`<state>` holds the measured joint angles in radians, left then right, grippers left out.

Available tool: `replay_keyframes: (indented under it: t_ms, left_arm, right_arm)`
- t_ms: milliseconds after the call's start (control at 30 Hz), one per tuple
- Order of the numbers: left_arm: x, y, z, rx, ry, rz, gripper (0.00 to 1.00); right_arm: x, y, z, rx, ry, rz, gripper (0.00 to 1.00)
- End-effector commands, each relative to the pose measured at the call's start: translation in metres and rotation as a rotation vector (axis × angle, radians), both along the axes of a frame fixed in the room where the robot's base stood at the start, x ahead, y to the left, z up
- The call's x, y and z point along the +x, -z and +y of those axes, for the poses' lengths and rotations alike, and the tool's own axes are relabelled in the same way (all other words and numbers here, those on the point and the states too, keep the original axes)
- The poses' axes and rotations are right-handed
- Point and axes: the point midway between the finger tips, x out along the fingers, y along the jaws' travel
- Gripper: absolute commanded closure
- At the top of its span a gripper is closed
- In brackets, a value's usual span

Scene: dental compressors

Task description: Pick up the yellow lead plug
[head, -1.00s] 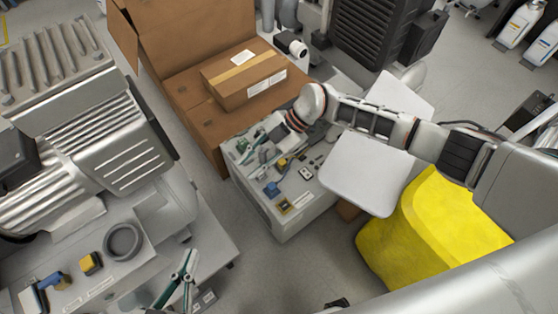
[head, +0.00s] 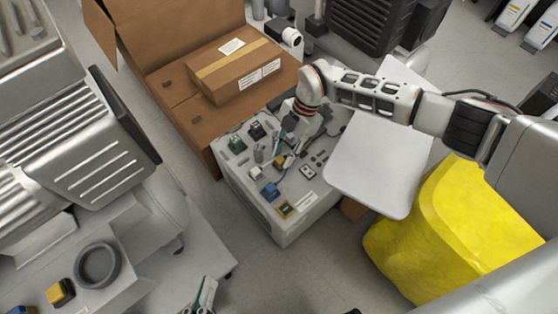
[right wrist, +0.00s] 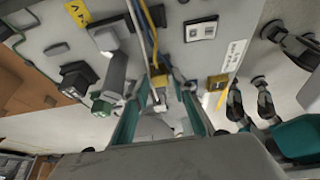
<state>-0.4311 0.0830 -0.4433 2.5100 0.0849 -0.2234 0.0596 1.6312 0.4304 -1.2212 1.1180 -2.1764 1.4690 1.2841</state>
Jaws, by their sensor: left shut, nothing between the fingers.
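In the head view a small yellow piece (head: 280,161) shows on the grey panel box (head: 283,235), just below my right gripper (head: 288,130). I cannot tell if it is the lead's plug. My right gripper, also in the right wrist view (right wrist: 160,88), is open with its green fingers pointing at the panel. My left gripper (head: 206,287) is shut and empty at the bottom edge of the head view.
The panel also bears a blue block (head: 270,191), a green connector (head: 237,145) and a black one (head: 258,130). Cardboard boxes (head: 237,70) stand behind. A white tray (head: 380,165) and a yellow bag (head: 455,235) are right. A compressor (head: 80,150) is left.

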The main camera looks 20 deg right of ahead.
Motion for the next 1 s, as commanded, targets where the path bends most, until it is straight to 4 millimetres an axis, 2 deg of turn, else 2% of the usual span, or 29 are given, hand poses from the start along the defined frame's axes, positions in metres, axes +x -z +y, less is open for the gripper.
replay_keyframes:
  t_ms: [33,67,367,400,500,833,1000]
  left_arm:
    - [-0.003,0.005,-0.003,-0.027,-0.010,0.018,1.00]
    - [-0.003,0.005,-0.004,-0.041,-0.016,0.019,1.00]
    - [-0.002,0.001,-0.007,-0.074,-0.027,0.018,1.00]
    - [-0.002,0.000,-0.007,-0.073,-0.026,0.017,1.00]
    - [-0.002,0.000,-0.007,-0.072,-0.027,0.018,1.00]
    - [-0.001,0.000,-0.007,-0.070,-0.025,0.015,1.00]
    - [0.004,-0.010,-0.004,-0.027,-0.011,-0.016,1.00]
  right_arm:
    - [-0.005,0.013,0.003,0.001,0.001,0.010,0.74]
    - [-0.005,0.015,0.004,0.001,0.000,0.009,0.74]
    - [-0.001,0.013,0.006,0.001,0.001,-0.002,0.74]
    - [-0.001,0.013,0.006,0.001,0.001,-0.002,0.76]
    - [-0.001,0.013,0.006,0.001,0.001,-0.002,0.97]
    - [-0.001,0.012,0.005,0.000,0.001,-0.002,0.97]
    - [0.002,-0.008,0.005,0.001,0.001,-0.010,0.97]
